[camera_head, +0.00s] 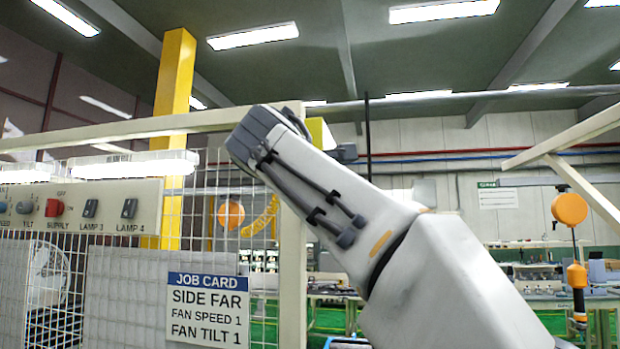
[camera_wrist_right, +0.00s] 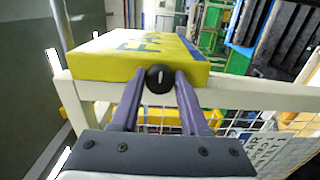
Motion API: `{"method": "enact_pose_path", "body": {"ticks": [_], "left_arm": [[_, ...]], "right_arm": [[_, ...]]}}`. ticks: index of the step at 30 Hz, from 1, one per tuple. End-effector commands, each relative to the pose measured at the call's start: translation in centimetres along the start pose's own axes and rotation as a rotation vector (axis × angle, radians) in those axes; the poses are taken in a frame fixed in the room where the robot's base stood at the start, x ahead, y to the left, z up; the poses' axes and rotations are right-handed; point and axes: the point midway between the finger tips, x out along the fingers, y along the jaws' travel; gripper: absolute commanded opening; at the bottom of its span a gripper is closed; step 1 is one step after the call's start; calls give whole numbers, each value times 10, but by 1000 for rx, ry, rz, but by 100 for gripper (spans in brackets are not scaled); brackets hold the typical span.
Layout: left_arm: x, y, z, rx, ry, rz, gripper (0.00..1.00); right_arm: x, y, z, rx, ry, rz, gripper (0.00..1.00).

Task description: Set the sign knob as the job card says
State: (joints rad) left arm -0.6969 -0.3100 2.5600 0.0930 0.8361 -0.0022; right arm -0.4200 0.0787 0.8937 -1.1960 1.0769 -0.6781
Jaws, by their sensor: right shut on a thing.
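The job card (camera_head: 207,308) hangs at the lower left in the head view and reads "SIDE FAR, FAN SPEED 1, FAN TILT 1". A yellow sign box (camera_wrist_right: 135,66) with blue lettering, seen at a slant and not fully legible, sits on a cream rail in the right wrist view. Its yellow edge shows behind my arm in the head view (camera_head: 321,134). The round black sign knob (camera_wrist_right: 159,78) has a short white mark pointing roughly up in the picture. My right gripper (camera_wrist_right: 160,84) is shut on the knob, a purple finger at each side. My left gripper is out of view.
A control panel (camera_head: 115,208) with knobs, a red supply switch (camera_head: 54,208) and lamp switches is on the mesh fence at the left. A cream post (camera_head: 292,250) stands behind my right arm.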

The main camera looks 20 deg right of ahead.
Motion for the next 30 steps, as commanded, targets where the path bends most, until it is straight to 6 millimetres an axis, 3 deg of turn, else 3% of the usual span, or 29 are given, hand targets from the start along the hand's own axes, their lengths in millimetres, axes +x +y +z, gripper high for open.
{"method": "enact_pose_path", "body": {"ticks": [5, 6, 8, 20, 30], "left_arm": [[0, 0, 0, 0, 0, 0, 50], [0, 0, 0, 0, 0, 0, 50], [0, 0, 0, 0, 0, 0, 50], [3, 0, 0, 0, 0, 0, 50], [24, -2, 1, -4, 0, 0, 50]], "right_arm": [[0, -1, 0, 2, -1, -3, 0], [0, -1, 0, 2, -1, -3, 52], [0, -1, 0, 1, -1, -3, 73], [-5, -1, -1, 1, 2, 0, 73], [-67, -3, -2, 2, 8, -1, 73]]}}
